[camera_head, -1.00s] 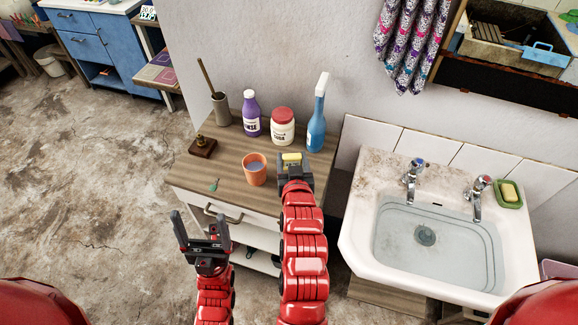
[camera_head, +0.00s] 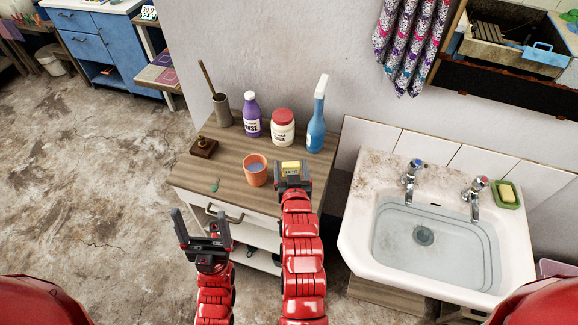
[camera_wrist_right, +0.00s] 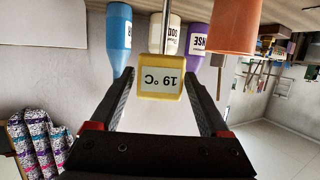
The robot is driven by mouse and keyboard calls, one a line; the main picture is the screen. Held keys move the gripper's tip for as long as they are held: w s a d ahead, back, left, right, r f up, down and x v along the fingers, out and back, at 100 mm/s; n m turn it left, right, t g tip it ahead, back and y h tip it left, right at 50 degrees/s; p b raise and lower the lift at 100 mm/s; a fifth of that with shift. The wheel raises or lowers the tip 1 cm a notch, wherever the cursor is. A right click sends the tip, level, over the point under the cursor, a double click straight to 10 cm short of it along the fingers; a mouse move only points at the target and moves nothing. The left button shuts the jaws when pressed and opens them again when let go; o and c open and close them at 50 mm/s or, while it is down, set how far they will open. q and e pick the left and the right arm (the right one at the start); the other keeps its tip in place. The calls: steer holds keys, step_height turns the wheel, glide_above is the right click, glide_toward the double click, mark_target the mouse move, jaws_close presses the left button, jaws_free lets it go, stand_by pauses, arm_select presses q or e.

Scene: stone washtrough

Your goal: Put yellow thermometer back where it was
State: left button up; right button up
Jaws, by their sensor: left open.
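The yellow thermometer (camera_head: 291,166) has a boxy head, reading 19 °C in the right wrist view (camera_wrist_right: 160,82), and a thin probe. The wrist view is upside down, so the probe points down towards the cabinet top. My right gripper (camera_head: 292,172) is shut on its head, one finger on each side, near the front right of the wooden top. Whether the probe tip touches the wood cannot be told. An orange cup (camera_head: 255,176) with liquid stands just left of it. My left gripper (camera_head: 201,219) is open and empty, in front of the cabinet's left side.
A purple bottle (camera_head: 252,117), a red-lidded jar (camera_head: 282,130) and a blue spray bottle (camera_head: 316,130) stand behind. A brush holder (camera_head: 222,112), a dark block (camera_head: 204,147) and a small green item (camera_head: 214,186) are on the left. A water-filled sink (camera_head: 430,240) is right.

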steer(key=shift+o, duration=0.6)
steer(key=shift+r, duration=0.1)
